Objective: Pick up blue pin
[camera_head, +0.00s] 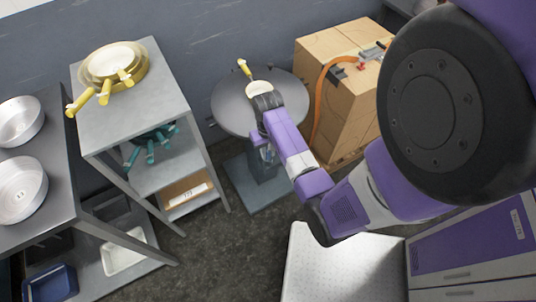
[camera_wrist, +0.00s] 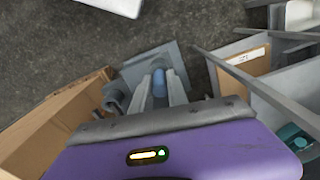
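In the wrist view, the blue pin (camera_wrist: 159,83) is a small rounded blue piece between the two grey fingers of my gripper (camera_wrist: 160,80). The fingers flank it closely on both sides and appear shut on it. Its lower end is hidden. Beyond it lie a grey square base plate and the dark floor. A small bluish patch shows there, too small to make out.
A small pan with a yellow handle (camera_head: 244,67) is on the round table, partly behind my arm. A large cardboard box (camera_head: 318,52) stands close on the right. A grey shelf (camera_head: 170,100) with yellow pans stands on the left. Open floor (camera_head: 240,240) lies in front.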

